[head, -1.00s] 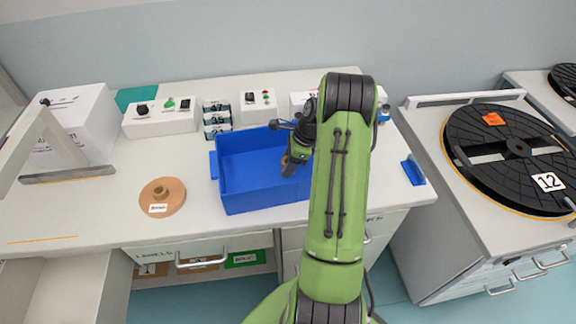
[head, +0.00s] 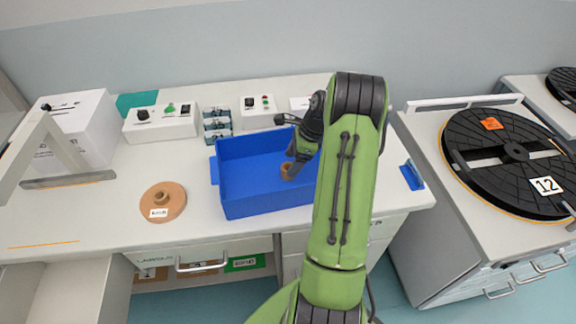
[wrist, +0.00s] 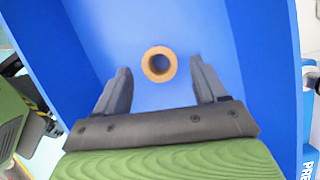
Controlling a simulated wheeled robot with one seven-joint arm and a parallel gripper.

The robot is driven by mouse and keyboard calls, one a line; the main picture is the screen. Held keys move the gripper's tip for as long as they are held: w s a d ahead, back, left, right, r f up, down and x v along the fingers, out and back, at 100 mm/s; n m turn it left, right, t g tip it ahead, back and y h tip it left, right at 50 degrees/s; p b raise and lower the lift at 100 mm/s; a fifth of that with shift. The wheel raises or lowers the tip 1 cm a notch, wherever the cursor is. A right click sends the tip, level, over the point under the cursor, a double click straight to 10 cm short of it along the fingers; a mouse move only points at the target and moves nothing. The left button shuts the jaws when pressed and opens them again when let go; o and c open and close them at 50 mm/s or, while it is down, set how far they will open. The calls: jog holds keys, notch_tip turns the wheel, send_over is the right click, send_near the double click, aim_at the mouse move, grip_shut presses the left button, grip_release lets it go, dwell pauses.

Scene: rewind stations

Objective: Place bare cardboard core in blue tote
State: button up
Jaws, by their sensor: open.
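The blue tote (head: 236,206) stands on the bench, left of my arm in the head view. Its blue walls also fill much of the wrist view (wrist: 200,30). The bare cardboard core (wrist: 158,64), a short brown tube, shows end-on in the wrist view, inside the tote and just beyond my fingertips. In the head view the core (head: 287,171) appears at the tote's right part, beside my gripper (head: 296,160). My gripper (wrist: 157,78) is open, with its fingers apart on either side and nothing visibly pinched between them.
A labelled tan disc (head: 163,202) lies left of the tote. Control boxes (head: 160,123) and a small rack (head: 217,124) stand behind it. A large black reel (head: 508,150) sits on the cabinet at right. The bench's front left is mostly clear.

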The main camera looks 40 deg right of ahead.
jog(key=p+v, duration=0.2)
jog(key=v, duration=0.6)
jog(key=a+r+n+h, duration=0.1)
jog(key=a+r+n, duration=0.5)
jog(key=a, duration=0.3)
jog(key=a+r+n+h, duration=0.1)
jog(key=a+r+n, duration=0.4)
jog(key=a+r, duration=0.3)
jog(key=s+a+r+n+t+h, duration=0.1)
jog(key=s+a+n+t, duration=0.1)
jog(key=s+a+n, duration=1.1)
jog(key=s+n, duration=0.2)
jog(key=s, duration=0.2)
jog(key=shift+t, duration=0.4)
jog(key=shift+r, duration=0.2)
